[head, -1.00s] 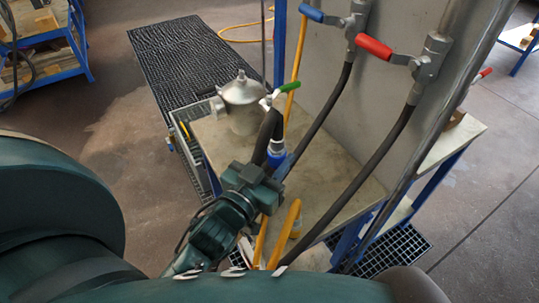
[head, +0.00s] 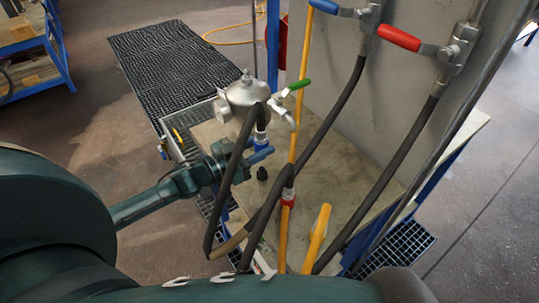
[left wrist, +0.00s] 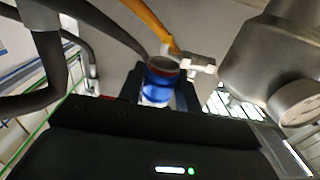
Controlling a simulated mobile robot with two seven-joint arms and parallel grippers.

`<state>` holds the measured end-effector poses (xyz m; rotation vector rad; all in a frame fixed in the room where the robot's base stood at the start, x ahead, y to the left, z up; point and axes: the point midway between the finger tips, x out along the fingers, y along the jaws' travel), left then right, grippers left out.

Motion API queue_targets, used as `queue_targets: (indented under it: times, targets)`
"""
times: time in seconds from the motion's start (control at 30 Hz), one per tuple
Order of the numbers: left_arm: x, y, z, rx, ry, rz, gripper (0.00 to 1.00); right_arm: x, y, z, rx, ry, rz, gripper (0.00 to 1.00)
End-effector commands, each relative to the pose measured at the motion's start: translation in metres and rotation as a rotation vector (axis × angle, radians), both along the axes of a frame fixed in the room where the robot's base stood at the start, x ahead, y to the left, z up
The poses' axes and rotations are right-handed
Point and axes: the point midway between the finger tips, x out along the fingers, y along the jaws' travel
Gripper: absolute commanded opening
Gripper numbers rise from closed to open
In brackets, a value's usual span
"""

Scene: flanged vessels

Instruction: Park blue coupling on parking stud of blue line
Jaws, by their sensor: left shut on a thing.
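My left gripper (head: 250,160) is shut on the blue coupling (head: 263,151), above the bench beside the metal vessel. The coupling looks upright, with a black hose looping from its top. In the left wrist view the blue coupling (left wrist: 158,84) sits between both fingers of my left gripper (left wrist: 159,95). A small black stud (head: 262,173) stands on the bench just below and beside the coupling, apart from it. I cannot tell whether it is the blue line's parking stud. My right gripper is not in view.
The vessel (head: 243,95) has a green-handled valve (head: 299,84); its gauge (left wrist: 297,102) shows in the wrist view. Blue (head: 324,6) and red (head: 398,38) valve handles are on the panel. The bench's right part is clear.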

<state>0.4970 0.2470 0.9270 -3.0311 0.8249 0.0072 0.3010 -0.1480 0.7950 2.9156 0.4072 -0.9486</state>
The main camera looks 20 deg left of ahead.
Motion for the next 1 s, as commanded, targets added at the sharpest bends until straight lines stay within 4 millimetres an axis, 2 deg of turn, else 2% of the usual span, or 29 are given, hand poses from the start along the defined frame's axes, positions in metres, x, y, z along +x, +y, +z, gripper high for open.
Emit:
queue_targets:
  times: [0.47,0.9,1.0]
  targets:
    - [0.0,0.001,0.004,-0.002,0.0,0.002,0.0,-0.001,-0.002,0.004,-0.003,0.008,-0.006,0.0]
    - [0.0,0.001,-0.041,0.0,-0.001,0.002,0.0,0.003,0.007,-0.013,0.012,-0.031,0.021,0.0]
    - [0.0,0.001,-0.049,-0.001,-0.002,0.002,0.0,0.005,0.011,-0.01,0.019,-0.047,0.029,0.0]
